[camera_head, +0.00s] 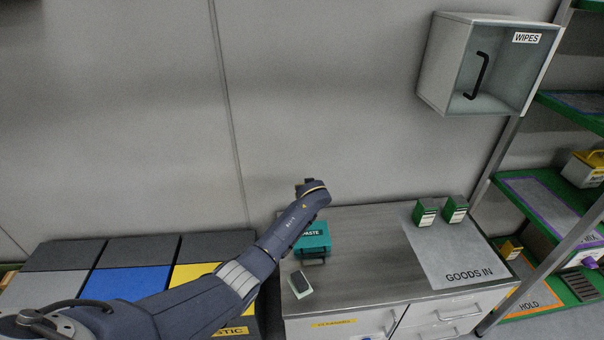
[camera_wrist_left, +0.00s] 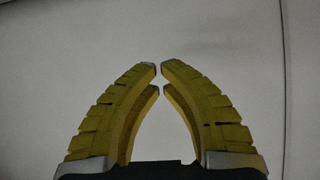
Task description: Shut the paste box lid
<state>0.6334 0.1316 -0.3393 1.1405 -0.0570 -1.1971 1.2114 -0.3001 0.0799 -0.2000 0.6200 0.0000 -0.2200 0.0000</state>
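The teal paste box (camera_head: 318,240), with a white PASTE label, stands at the left part of the grey worktop, by the wall. My left forearm and wrist partly cover its left side. I cannot tell clearly from this view how far its lid stands open. My left gripper (camera_wrist_left: 159,72) has yellow ribbed fingers with their tips nearly meeting and nothing between them. Only bare wall shows beyond it in the left wrist view. In the head view my left wrist is raised above and behind the box, and the fingers are hidden. My right gripper is out of view.
A small dark-topped block (camera_head: 301,284) lies in front of the box. A WIPES cabinet (camera_head: 440,70) hangs upper right; green shelving (camera_head: 545,200) stands at right. The worktop's middle (camera_head: 370,250) is clear.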

